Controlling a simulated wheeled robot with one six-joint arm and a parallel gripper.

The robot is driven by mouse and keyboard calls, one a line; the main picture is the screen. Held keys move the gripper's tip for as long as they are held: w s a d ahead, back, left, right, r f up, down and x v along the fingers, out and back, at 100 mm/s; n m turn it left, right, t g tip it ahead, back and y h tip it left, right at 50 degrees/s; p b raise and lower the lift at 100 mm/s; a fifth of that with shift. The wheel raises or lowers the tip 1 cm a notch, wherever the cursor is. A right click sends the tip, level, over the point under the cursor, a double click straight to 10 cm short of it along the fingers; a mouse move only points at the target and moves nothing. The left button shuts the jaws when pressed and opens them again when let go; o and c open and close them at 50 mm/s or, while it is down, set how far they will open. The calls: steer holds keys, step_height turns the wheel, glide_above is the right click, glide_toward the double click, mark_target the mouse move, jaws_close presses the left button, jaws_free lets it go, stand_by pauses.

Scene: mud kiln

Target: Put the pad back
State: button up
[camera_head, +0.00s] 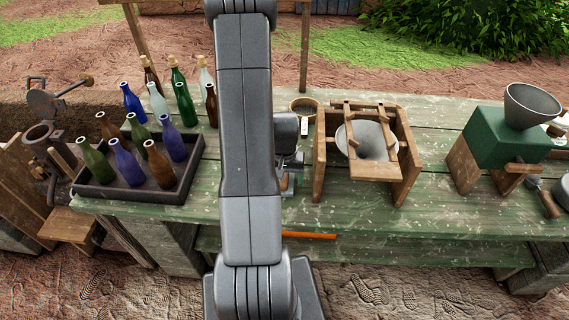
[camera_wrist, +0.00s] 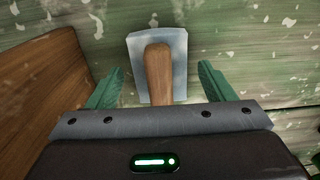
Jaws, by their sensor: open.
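In the wrist view, a pad (camera_wrist: 176,42) lies on the weathered green table top, a pale blue-grey flat piece with a rounded wooden handle (camera_wrist: 158,72). My gripper (camera_wrist: 160,78) is open, with one green finger on each side of the handle. The fingers look apart from the handle; the height between them and the table is hard to judge. In the head view, my arm covers most of this spot, and only part of my gripper (camera_head: 289,160) shows beside it.
A dark tray (camera_head: 128,194) of several bottles is to the left. A green grinder-like box with a hopper (camera_head: 497,138) stands at the right. An orange stick (camera_head: 309,236) lies near the front.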

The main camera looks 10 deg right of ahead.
step_height(320, 180, up, 12)
steer(key=b, duration=0.1)
steer(key=shift+f, duration=0.25)
stand_by(0.5)
step_height(320, 180, down, 12)
steer(key=shift+f+p, duration=0.15)
steer(key=shift+p, duration=0.25)
stand_by(0.5)
steer(key=shift+r, duration=0.2)
